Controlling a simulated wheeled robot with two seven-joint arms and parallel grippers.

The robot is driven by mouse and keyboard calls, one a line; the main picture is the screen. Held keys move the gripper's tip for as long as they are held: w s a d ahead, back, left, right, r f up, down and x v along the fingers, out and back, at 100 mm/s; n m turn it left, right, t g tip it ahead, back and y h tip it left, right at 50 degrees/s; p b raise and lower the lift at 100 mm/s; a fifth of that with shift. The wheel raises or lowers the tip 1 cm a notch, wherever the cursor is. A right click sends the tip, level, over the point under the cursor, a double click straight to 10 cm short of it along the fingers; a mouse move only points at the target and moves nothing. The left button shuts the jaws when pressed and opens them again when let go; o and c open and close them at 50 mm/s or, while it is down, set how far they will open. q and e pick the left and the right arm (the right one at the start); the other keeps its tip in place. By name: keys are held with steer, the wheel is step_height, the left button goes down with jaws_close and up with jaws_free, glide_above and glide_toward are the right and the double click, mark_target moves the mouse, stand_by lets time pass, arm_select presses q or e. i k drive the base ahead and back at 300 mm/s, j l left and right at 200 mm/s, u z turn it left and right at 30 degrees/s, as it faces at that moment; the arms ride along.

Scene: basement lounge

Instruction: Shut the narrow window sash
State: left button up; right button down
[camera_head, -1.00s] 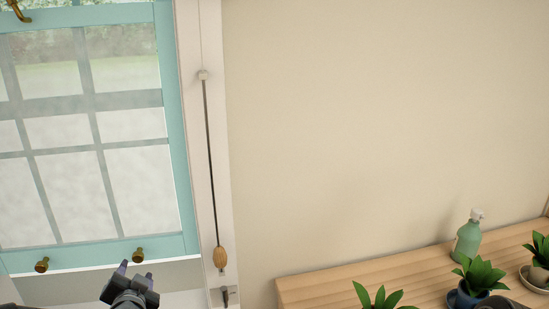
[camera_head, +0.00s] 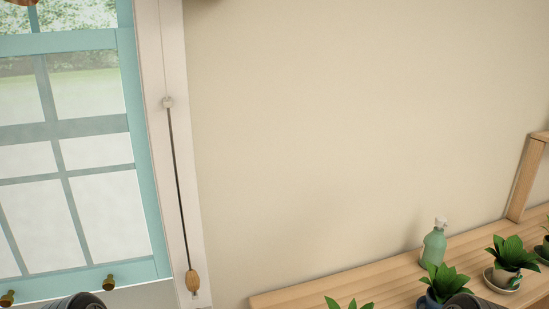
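The teal-framed window sash (camera_head: 135,150) with several panes fills the left side of the head view, its left part cut off by the picture edge. Two brass knobs sit on its bottom rail, one at the left edge (camera_head: 7,298) and one further right (camera_head: 109,282). A pale strip (camera_head: 150,291) shows below the rail; how far the sash stands from the sill I cannot tell. Dark rounded parts of my arms show at the bottom edge, left and right of centre. No fingertips of either gripper show.
A cord with a wooden pull (camera_head: 193,281) hangs on the white window frame (camera_head: 187,150). At lower right a wooden bench top (camera_head: 390,281) holds a green bottle (camera_head: 434,246) and several potted plants (camera_head: 507,255). The beige wall between is bare.

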mark_target(26, 287)
steer(key=u, duration=1.45)
